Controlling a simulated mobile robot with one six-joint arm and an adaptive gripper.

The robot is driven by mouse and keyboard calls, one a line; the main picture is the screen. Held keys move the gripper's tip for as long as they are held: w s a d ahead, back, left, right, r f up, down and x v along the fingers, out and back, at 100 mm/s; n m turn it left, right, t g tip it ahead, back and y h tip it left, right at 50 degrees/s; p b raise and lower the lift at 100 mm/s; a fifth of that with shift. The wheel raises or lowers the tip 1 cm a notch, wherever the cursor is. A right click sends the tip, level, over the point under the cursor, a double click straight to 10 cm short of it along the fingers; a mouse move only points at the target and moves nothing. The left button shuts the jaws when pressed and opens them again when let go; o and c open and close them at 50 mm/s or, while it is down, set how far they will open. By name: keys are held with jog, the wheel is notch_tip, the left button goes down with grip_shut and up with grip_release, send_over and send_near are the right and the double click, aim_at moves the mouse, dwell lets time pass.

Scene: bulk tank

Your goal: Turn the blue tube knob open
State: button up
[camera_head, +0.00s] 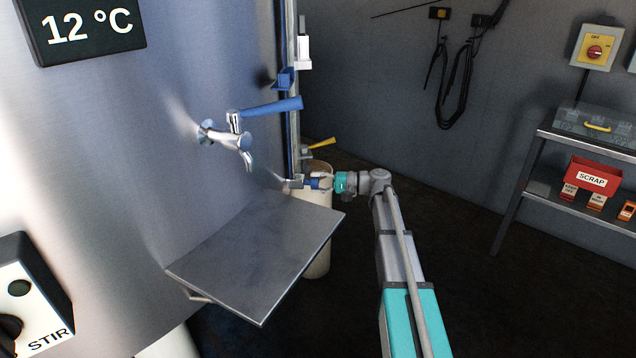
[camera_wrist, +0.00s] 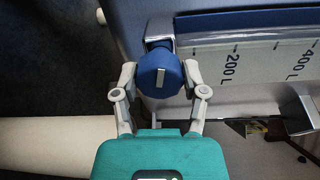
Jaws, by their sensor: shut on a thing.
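The blue tube knob (camera_wrist: 160,74) is a round blue cap with a pale line across its face, upright in the wrist view. It sits on a metal fitting (camera_wrist: 160,30) at the end of the gauge tube. My gripper (camera_wrist: 160,80) is shut on the knob, one finger on each side of it. In the head view, my gripper (camera_head: 333,183) reaches from the right to the foot of the upright tube (camera_head: 291,120); the blue knob (camera_head: 318,183) shows small and partly covered there. The gauge scale (camera_wrist: 270,55) reads 200 L and 400 L.
A tap with a blue lever (camera_head: 270,108) sticks out of the steel tank (camera_head: 150,140) above a metal shelf (camera_head: 260,255). A yellow lever (camera_head: 321,144) is just above my gripper. A pale cylinder (camera_head: 318,250) stands below. A rack with a red SCRAP bin (camera_head: 594,173) stands right.

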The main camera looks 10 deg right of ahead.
jog(key=shift+w+n, duration=0.15)
jog(key=shift+n, duration=1.05)
jog(key=o, duration=1.1)
jog(key=shift+o, duration=0.2)
